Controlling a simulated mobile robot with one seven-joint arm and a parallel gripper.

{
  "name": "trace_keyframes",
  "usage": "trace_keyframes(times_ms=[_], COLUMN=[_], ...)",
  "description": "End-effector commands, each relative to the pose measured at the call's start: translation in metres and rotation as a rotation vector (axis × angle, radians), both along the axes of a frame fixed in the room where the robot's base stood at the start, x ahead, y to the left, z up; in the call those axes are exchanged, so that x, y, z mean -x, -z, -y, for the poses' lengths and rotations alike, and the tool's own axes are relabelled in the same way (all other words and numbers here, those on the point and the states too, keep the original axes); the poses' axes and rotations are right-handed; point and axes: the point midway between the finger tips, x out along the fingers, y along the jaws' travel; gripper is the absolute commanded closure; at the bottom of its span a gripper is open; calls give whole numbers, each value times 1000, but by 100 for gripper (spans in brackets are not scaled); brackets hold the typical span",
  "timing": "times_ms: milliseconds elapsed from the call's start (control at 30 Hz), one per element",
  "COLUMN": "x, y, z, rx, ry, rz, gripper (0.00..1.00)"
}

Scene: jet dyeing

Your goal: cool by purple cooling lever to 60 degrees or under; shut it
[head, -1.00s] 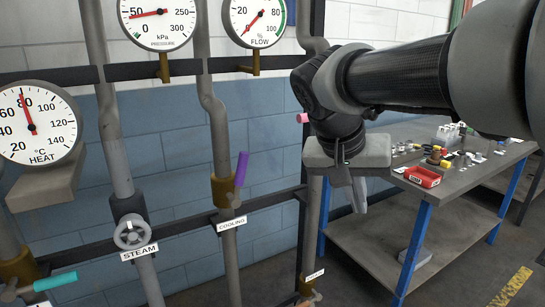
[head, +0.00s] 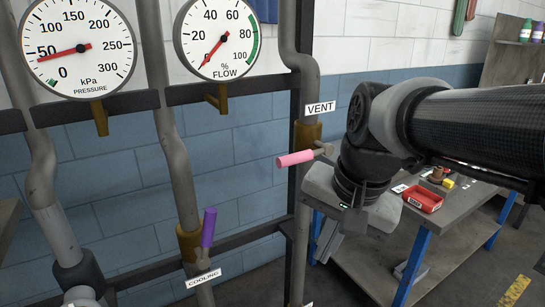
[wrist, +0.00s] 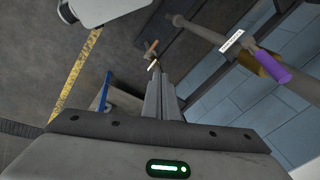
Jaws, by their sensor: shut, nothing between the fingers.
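The purple cooling lever (head: 208,228) stands nearly upright, tilted slightly right, on a grey pipe above the COOLING label (head: 203,279). It also shows at the right in the wrist view (wrist: 265,67). My gripper (head: 326,248) hangs to the right of the lever, clearly apart from it, with its fingers pointing down. Its fingers are together and empty; in the wrist view they show as a narrow grey pair (wrist: 160,92). The flow gauge (head: 221,38) has its needle at about 0. The heat gauge is out of both current views.
A pink VENT lever (head: 296,158) sticks out left of its pipe, close to my wrist. Dark horizontal rails cross behind the pipes. A workbench (head: 455,205) with a red tray (head: 422,199) stands at right.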

Motion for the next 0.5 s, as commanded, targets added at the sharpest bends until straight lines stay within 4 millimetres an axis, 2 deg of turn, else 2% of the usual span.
trace_keyframes(times_ms=[33, 200, 300, 400, 500], x=[-10, -47, -65, -78, -85], y=[-23, -65, -82, -91, -93], z=[-11, -60, -90, -113, -126], rx=[-35, -172, -235, -273, -290], ry=[52, 301, 449, 561, 631], rz=[-52, -277, -426, -542, -615], gripper=[100, 100, 100, 100, 100])
